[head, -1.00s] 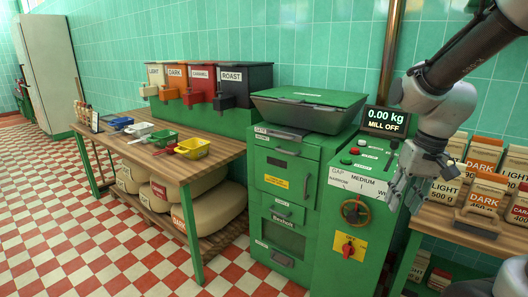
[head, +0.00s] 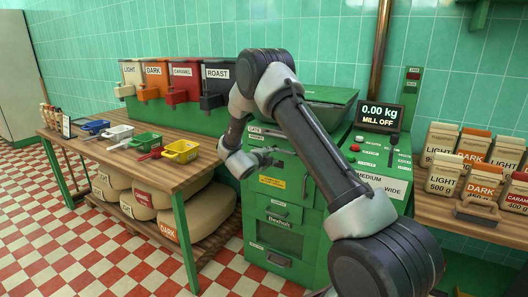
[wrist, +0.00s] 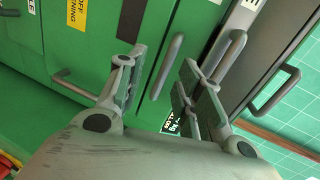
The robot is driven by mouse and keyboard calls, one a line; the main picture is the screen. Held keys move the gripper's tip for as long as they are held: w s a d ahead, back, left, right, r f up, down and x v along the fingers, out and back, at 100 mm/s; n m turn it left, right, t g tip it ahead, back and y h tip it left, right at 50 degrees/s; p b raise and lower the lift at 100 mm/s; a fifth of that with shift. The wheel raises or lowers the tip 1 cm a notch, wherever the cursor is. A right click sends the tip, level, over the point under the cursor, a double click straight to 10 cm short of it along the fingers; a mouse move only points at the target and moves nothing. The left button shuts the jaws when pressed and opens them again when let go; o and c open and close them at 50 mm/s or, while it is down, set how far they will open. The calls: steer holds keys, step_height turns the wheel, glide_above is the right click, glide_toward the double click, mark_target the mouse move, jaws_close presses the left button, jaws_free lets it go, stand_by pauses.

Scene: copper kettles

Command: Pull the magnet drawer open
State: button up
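The green mill (head: 300,230) stands in the middle of the head view, with several fronts and bar handles. I cannot read a magnet label on any front. My gripper (head: 268,156) is at its upper left front, partly hidden by my arm. In the wrist view my gripper (wrist: 163,65) is open, its fingers apart. A grey bar handle (wrist: 167,66) on a green front shows between the fingers. I see no clear contact. The front with a yellow sticker (wrist: 79,12) is to the left and looks shut.
A second bar handle (wrist: 225,57) lies beside the right finger, and another handle (wrist: 75,88) is to the left. A wooden table (head: 95,150) with coloured scoops stands left of the mill. Bags (head: 482,182) stand on the right. The chequered floor in front is clear.

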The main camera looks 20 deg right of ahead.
steer(key=shift+m, duration=0.5)
steer(key=x, duration=0.5)
steer(key=r+x, duration=0.1)
steer(key=x, duration=0.1)
steer(key=shift+d, duration=0.6)
jaws_close()
